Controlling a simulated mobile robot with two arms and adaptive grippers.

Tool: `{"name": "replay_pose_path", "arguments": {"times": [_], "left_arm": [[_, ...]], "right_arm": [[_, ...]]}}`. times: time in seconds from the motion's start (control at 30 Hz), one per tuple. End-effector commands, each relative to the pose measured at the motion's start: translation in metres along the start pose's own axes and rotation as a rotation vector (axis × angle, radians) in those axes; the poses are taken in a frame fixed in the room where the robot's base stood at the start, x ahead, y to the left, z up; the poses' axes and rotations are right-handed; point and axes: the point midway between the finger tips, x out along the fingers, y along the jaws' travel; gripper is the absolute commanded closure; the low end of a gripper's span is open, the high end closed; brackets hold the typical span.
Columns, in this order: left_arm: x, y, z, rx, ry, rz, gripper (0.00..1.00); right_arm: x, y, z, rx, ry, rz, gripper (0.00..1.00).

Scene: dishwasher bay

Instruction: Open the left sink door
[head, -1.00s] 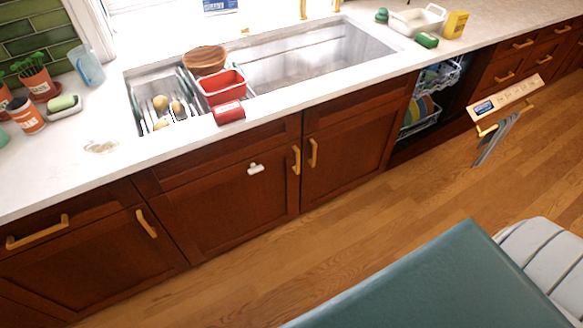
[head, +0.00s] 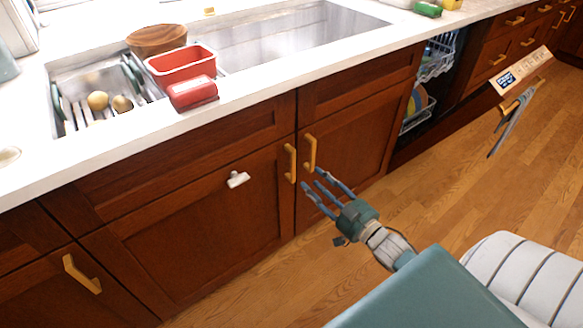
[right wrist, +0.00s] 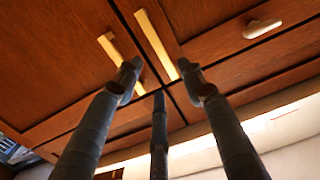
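The left sink door (head: 195,225) is a dark red-brown wooden panel under the sink, and it is closed. Its upright gold handle (head: 290,163) is near its right edge. The handle also shows in the right wrist view (right wrist: 157,45), above the fingers. The right sink door (head: 350,130) is closed too, with its own gold handle (head: 309,153) close beside. My right gripper (head: 319,187) has its fingers spread and empty, in front of the doors just below and right of the handles. It also shows in the right wrist view (right wrist: 160,82). My left gripper is not in view.
A small white fitting (head: 238,179) sits on the left door. The dishwasher (head: 440,75) stands open at right, its panel (head: 520,72) sticking out with a cloth on its handle. The counter edge overhangs the doors. The wood floor (head: 430,180) in front is clear.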

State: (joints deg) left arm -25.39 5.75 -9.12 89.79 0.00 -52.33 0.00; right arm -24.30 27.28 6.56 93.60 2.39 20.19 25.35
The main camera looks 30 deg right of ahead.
Motion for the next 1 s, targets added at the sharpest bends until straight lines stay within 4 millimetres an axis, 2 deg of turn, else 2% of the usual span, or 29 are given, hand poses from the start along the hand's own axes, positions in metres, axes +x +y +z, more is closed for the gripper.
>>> {"name": "replay_pose_path", "arguments": {"times": [0.53,0.7,1.0], "left_arm": [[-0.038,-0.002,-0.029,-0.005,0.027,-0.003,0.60],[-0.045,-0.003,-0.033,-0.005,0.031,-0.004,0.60],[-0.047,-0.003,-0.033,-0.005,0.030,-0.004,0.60]], "right_arm": [[0.090,0.000,0.000,-0.002,0.000,0.000,0.60],[0.103,0.000,0.000,-0.002,-0.002,0.000,0.60],[0.105,0.000,0.000,-0.002,-0.003,0.000,0.60]]}}
